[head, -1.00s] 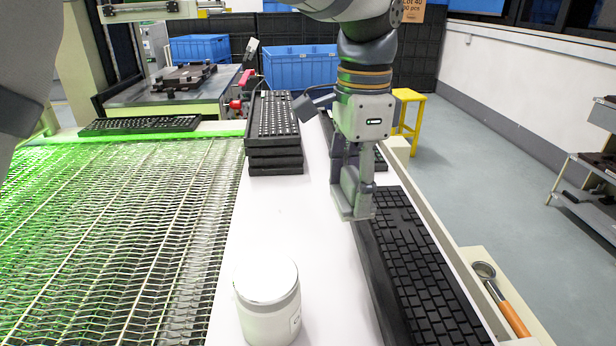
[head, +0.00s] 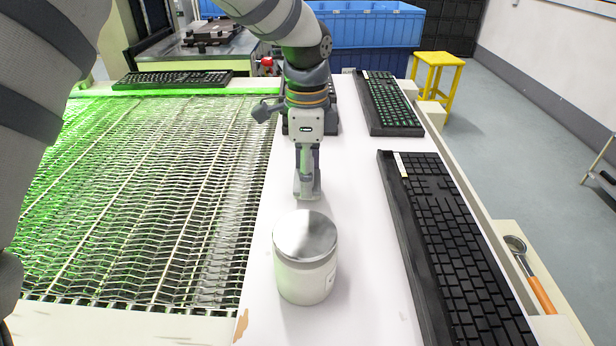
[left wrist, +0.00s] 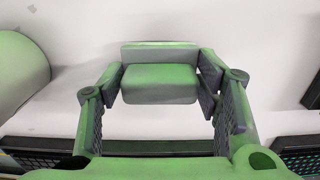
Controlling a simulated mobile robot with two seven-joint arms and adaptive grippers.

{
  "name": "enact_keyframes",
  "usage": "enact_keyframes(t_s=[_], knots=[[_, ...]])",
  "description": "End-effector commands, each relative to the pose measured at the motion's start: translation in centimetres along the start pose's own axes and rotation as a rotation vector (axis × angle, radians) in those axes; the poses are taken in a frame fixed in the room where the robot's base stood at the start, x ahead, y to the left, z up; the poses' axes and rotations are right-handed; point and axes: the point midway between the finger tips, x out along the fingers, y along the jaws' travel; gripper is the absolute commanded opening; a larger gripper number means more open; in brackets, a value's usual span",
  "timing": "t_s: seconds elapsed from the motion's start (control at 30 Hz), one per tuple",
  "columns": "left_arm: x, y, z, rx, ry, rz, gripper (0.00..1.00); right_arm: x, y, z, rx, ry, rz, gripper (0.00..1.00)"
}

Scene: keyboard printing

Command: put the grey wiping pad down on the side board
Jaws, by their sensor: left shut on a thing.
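My left gripper (head: 307,190) is above the white side board (head: 362,250), just behind a white jar with a silver lid. In the left wrist view my left gripper (left wrist: 160,85) is shut on the grey wiping pad (left wrist: 160,82), a block tinted green by the light and held between the two fingertips. In the head view the pad is small and hard to tell from the fingers. Whether it touches the board I cannot tell. My right gripper is not in view.
The jar (head: 305,268) stands in front of my gripper. A black keyboard (head: 450,240) lies to the right, another (head: 390,103) behind it. A wire mesh conveyor (head: 150,190) runs along the left. A orange-handled tool (head: 530,275) lies at the right edge.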

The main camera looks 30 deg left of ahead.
Motion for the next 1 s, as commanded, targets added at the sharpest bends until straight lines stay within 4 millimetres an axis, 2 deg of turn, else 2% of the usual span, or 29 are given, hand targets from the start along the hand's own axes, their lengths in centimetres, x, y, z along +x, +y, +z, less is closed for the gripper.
enact_keyframes(t_s=[0.03,0.1,0.47,0.5,0.57,0.87,1.0], knots=[[1.1,0.1,-0.1,0.001,-0.002,0.005,0.13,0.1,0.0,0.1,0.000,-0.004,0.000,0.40],[1.7,0.1,-0.1,0.001,-0.001,0.002,0.13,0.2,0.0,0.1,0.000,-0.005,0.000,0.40],[2.0,0.1,-0.1,0.001,0.001,0.000,0.13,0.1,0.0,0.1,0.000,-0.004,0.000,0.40],[2.0,0.1,-0.1,0.000,0.001,0.000,0.64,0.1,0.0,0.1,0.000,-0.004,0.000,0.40],[2.0,0.1,-0.1,0.000,0.001,0.000,0.78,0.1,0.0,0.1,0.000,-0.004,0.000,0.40],[1.9,0.1,-0.1,0.000,0.001,0.000,0.78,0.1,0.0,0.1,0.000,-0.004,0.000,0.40],[0.1,0.0,-0.2,0.000,0.003,-0.004,0.78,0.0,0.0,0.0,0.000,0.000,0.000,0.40]])
